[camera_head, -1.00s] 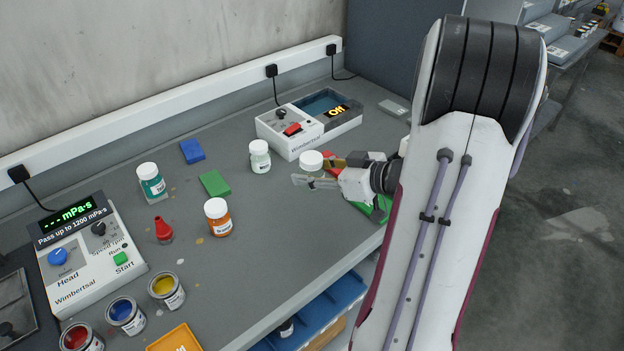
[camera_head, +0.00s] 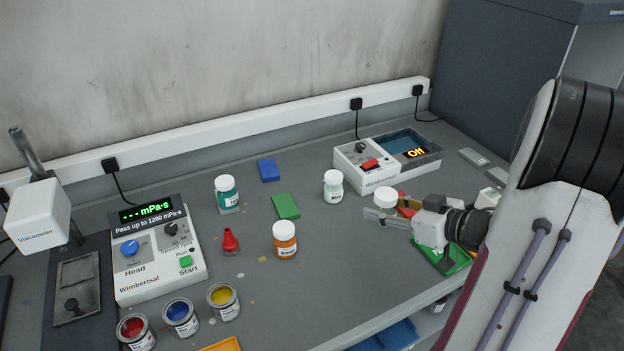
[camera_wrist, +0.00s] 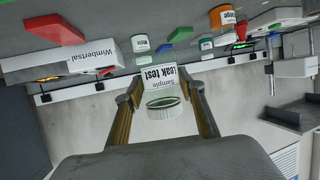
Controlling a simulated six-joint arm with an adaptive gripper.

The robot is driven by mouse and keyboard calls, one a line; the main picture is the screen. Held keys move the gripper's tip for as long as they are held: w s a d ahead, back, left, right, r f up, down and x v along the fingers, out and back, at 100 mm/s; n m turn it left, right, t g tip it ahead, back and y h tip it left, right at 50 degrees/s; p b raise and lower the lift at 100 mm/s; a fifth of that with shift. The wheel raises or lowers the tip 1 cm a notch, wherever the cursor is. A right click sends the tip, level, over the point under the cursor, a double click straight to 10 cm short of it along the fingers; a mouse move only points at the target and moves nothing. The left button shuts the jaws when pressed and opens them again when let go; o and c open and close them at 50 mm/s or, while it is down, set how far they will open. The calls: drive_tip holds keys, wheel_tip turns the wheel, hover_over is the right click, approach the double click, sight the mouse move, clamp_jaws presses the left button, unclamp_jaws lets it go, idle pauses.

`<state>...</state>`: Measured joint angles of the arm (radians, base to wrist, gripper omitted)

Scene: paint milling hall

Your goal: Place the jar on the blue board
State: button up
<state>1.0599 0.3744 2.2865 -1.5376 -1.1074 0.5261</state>
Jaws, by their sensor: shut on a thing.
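A clear jar with a white lid (camera_head: 385,196) is between the fingers of my gripper (camera_head: 385,216), at the right of the bench. My gripper is shut on it. In the wrist view, which is upside down, the jar (camera_wrist: 164,106) sits between both fingers, its label reading "Sample leak test". The jar looks upright; whether it touches the bench is unclear. The blue board (camera_head: 268,170) lies flat and bare near the back of the bench, well left of my gripper. It also shows in the wrist view (camera_wrist: 165,48).
A green board (camera_head: 286,206) lies just in front of the blue one. A teal jar (camera_head: 227,193), a white-capped jar (camera_head: 333,186) and an orange jar (camera_head: 285,240) stand around them. The Wimbertsal device (camera_head: 366,182) stands behind my gripper. A red piece (camera_head: 408,207) lies beside my gripper.

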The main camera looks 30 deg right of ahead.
drive_tip(key=w+a+f+n+y, duration=0.1)
drive_tip(key=w+a, duration=0.3)
drive_tip(key=w, duration=0.4)
drive_tip(key=w+a+f+n+g+y, duration=0.1)
drive_tip(key=w+a, duration=0.4)
drive_tip(key=w, duration=0.3)
drive_tip(key=w+a+f+n+y, duration=0.1)
drive_tip(key=w+a+y, duration=0.1)
drive_tip(key=w+a, duration=0.3)
drive_tip(key=shift+w+a+f+n+g, duration=0.1)
drive_tip(key=shift+w+f+n+g, duration=0.1)
drive_tip(key=shift+w, duration=0.65)
drive_tip(key=shift+w+a+f+n+g, duration=0.1)
drive_tip(key=shift+w+n+g, duration=0.1)
drive_tip(key=shift+w, duration=0.6)
drive_tip(key=w+a+r+m, duration=0.1)
drive_tip(key=w+a+r, duration=0.1)
drive_tip(key=w, duration=0.7)
drive_tip(key=w+d+r+m+t+h, duration=0.2)
drive_tip(key=w+d+r+h, duration=0.1)
drive_tip(key=w+d, duration=0.1)
drive_tip(key=shift+w+d+r+m+h, duration=0.2)
drive_tip(key=shift+w+r+m+h, duration=0.2)
drive_tip(key=shift+w, duration=0.45)
drive_tip(key=shift+f, duration=0.1)
drive_tip(key=shift+f, duration=3.1)
